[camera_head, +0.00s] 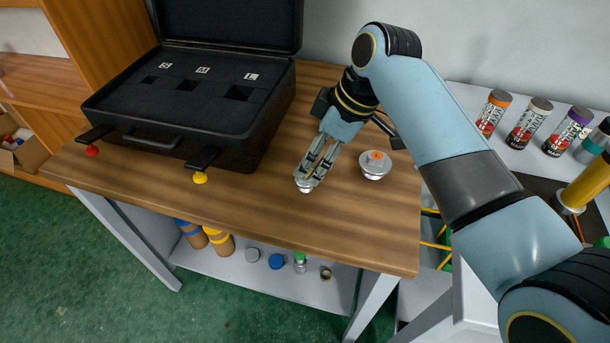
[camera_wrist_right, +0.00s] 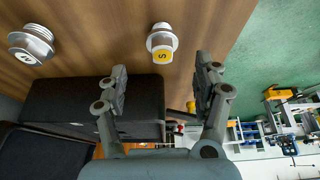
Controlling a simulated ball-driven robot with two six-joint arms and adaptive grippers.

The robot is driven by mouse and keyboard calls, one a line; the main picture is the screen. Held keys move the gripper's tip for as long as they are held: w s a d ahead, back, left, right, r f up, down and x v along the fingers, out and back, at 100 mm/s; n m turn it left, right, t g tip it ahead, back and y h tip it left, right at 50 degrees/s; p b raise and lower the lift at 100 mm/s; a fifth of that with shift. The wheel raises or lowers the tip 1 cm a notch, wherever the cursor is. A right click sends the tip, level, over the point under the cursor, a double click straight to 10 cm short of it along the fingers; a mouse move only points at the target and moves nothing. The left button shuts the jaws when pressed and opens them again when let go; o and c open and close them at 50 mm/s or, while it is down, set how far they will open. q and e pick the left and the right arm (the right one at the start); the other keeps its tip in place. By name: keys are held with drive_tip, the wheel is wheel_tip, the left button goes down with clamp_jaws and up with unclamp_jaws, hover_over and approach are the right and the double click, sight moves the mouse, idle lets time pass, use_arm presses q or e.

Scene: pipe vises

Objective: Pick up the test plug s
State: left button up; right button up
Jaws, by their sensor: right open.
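The test plug s (camera_wrist_right: 162,43) is a small metallic plug with a yellow top marked S, standing on the wooden table. In the head view the plug (camera_head: 304,189) is mostly hidden beneath my right gripper (camera_head: 309,178). In the wrist view the open fingers of the right gripper (camera_wrist_right: 161,68) are spread to either side, with the plug just beyond the fingertips, roughly midway between them. No contact shows. My left gripper is not in view.
An open black case (camera_head: 180,120) with slots labelled S, M and L stands at the left of the table (camera_head: 250,210). Several spray cans (camera_head: 492,113) stand on a white surface at right. The table's front edge is close to the plug.

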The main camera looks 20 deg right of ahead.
drive_tip(key=shift+w+a+f, duration=0.1)
drive_tip(key=shift+f, duration=0.25)
drive_tip(key=x, duration=0.5)
drive_tip(key=shift+s+f, duration=0.1)
drive_tip(key=shift+s, duration=0.2)
drive_tip(key=shift+c, duration=0.7)
drive_tip(key=c, duration=0.4)
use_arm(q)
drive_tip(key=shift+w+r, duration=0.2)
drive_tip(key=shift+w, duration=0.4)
use_arm(e)
drive_tip(key=c, duration=0.7)
